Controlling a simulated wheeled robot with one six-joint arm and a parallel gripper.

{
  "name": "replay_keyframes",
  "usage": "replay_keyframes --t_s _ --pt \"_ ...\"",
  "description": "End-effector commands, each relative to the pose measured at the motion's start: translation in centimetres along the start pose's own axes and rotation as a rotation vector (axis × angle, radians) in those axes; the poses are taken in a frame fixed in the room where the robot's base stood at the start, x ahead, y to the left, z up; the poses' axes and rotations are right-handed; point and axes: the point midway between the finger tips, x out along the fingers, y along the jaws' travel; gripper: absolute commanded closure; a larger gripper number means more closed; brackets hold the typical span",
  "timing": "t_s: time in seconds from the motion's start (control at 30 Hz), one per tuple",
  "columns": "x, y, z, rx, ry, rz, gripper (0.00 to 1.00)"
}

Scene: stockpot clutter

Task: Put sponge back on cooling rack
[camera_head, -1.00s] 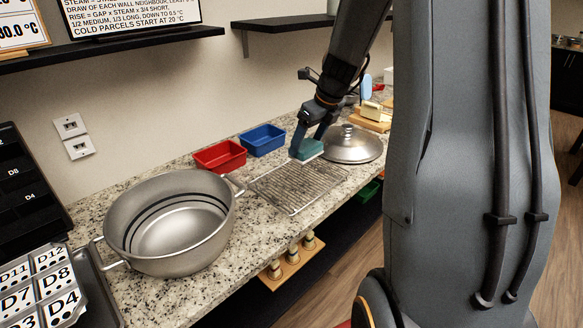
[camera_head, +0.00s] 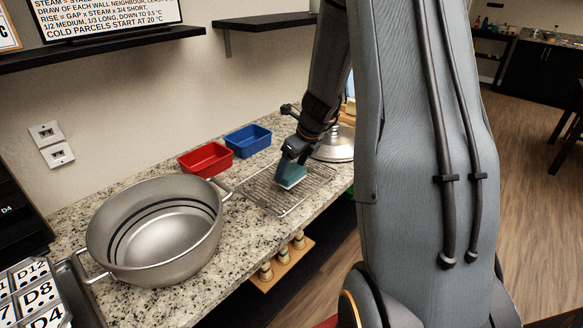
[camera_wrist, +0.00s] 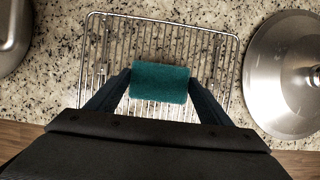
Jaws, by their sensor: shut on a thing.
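The sponge (camera_head: 291,176), teal on top with a pale underside, is held between the fingers of my gripper (camera_head: 289,165). In the wrist view the teal sponge (camera_wrist: 160,82) sits between the two fingers of my gripper (camera_wrist: 160,90), which touch its two ends. The wire cooling rack (camera_head: 262,199) lies flat on the counter under the sponge, and it also shows in the wrist view (camera_wrist: 160,38). The sponge is over the rack's area. I cannot tell whether it touches the wires.
A large stockpot (camera_head: 150,222) stands left of the rack, and its metal lid (camera_head: 335,146) lies to the right, partly behind my arm. A red bin (camera_head: 205,160) and a blue bin (camera_head: 248,141) stand behind the rack. Granite counter (camera_head: 222,262) is bare in front of the pot.

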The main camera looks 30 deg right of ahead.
Motion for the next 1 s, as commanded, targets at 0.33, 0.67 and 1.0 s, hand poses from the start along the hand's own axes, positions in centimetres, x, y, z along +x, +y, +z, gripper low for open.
replay_keyframes --t_s 0.33,0.67,1.0 --pt "0.2 0.0 -0.1 0.0 -0.001 0.0 0.2" --pt "0.2 0.0 -0.1 0.0 0.0 0.0 0.08" --pt "-3.4 -0.1 0.1 -0.001 -0.003 -0.003 0.08"
